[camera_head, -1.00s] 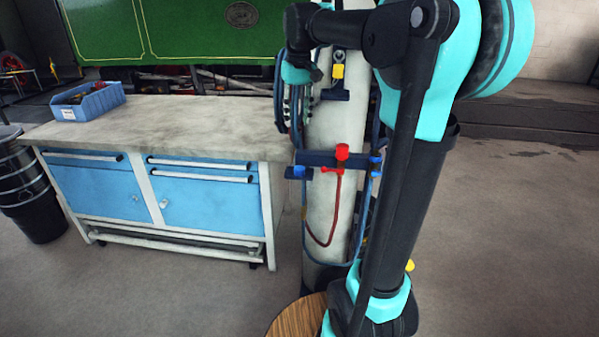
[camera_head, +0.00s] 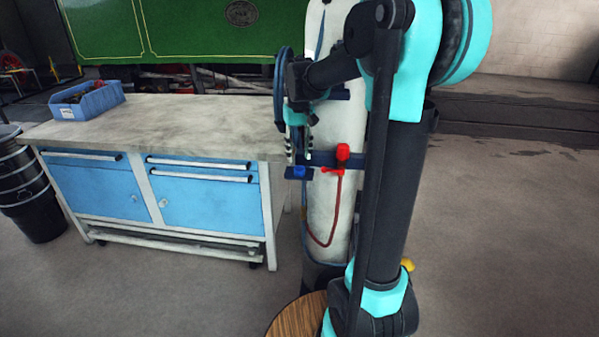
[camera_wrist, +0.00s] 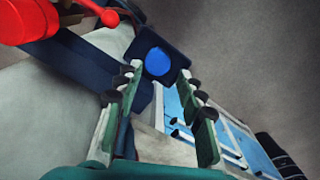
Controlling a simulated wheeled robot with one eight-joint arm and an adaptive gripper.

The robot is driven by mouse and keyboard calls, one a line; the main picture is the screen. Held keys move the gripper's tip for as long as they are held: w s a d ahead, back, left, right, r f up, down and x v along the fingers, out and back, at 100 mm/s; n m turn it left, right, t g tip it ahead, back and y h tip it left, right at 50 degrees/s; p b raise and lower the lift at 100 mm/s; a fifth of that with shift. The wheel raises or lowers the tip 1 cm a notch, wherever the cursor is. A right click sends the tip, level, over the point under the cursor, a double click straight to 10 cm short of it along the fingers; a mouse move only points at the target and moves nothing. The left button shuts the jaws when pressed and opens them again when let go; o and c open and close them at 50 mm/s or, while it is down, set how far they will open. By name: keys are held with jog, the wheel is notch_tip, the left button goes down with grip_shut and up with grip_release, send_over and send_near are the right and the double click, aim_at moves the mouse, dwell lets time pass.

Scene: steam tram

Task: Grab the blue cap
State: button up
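The blue cap (camera_head: 299,172) sits at the left end of a dark blue bracket on the pale column. In the wrist view the blue cap (camera_wrist: 158,62) is a round face on a dark blue block, between and beyond the fingertips. My gripper (camera_wrist: 163,82) is open and empty, with its two green-sided, dark-padded fingers on either side of the line to the cap. In the head view my gripper (camera_head: 301,157) points down just above the cap. I cannot tell whether the fingers touch the block.
A red valve (camera_head: 343,151) with a red hose is on the bracket, right of the cap; the red part (camera_wrist: 30,20) fills the wrist view's upper left. A blue-drawered workbench (camera_head: 150,122) stands at left with a blue bin (camera_head: 88,103). Floor at right is clear.

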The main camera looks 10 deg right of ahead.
aim_at(300, 168)
jog(key=shift+d+f, duration=0.1)
jog(key=shift+f, duration=2.6)
jog(key=shift+c, duration=0.3)
jog(key=c, duration=0.4)
